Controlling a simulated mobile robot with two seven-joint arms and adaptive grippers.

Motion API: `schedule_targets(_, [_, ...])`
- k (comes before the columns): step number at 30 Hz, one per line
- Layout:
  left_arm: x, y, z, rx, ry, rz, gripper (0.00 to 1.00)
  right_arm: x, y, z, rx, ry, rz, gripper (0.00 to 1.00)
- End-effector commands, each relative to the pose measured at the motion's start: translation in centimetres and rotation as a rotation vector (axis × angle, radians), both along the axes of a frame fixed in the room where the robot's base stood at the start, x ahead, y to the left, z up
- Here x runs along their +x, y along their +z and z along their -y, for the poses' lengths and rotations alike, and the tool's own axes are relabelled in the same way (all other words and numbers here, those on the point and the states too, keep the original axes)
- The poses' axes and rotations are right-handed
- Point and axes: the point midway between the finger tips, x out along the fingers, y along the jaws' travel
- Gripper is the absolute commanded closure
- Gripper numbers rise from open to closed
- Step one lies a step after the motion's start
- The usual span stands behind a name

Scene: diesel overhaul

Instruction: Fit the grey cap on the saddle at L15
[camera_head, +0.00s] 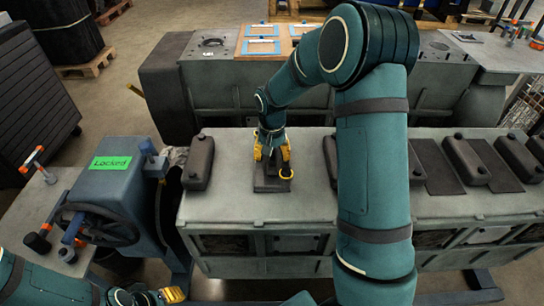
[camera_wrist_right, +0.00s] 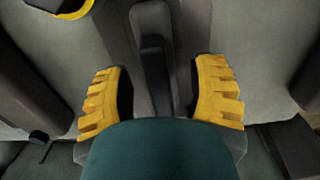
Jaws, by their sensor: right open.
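My right gripper (camera_head: 272,150) points down over a dark grey piece (camera_head: 270,184) on the long grey engine block (camera_head: 230,215). In the right wrist view its yellow fingers (camera_wrist_right: 160,98) are apart, on either side of a dark grey piece with a raised black grip (camera_wrist_right: 154,75). I see no firm contact. I cannot tell whether this piece is the grey cap or how it sits on the saddle; the gripper hides part of it. No L15 label is readable. My left gripper (camera_head: 150,298) is partly visible at the bottom edge.
Dark caps with round knobs lie across the block, one at left (camera_head: 198,163) and several at right (camera_head: 466,161). A machine with a handwheel (camera_head: 97,224) and green "Locked" sign (camera_head: 111,163) stands at left. Another block (camera_head: 215,80) stands behind.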

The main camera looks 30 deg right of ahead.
Motion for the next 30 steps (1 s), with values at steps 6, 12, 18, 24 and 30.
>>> schedule_targets(6, [0.0, 0.0, 0.0, 0.000, 0.000, 0.000, 0.53, 0.1, 4.4, 0.0, 0.000, 0.000, 0.008, 0.44])
schedule_targets(12, [0.0, 0.0, 0.0, 0.000, 0.000, 0.000, 0.53, 0.1, 8.2, 0.0, -0.001, 0.000, 0.007, 0.44])
schedule_targets(18, [0.0, 0.0, 0.0, 0.000, 0.000, 0.000, 0.53, 0.1, 10.5, 0.0, 0.000, 0.000, 0.004, 0.44])
schedule_targets(24, [0.0, 0.0, 0.0, 0.000, 0.000, 0.000, 0.53, 0.1, 11.1, 0.0, 0.000, 0.000, 0.004, 0.44])
schedule_targets(30, [0.0, 0.0, 0.0, 0.000, 0.000, 0.000, 0.53, 0.0, 11.1, 0.0, 0.000, 0.000, 0.004, 0.44])
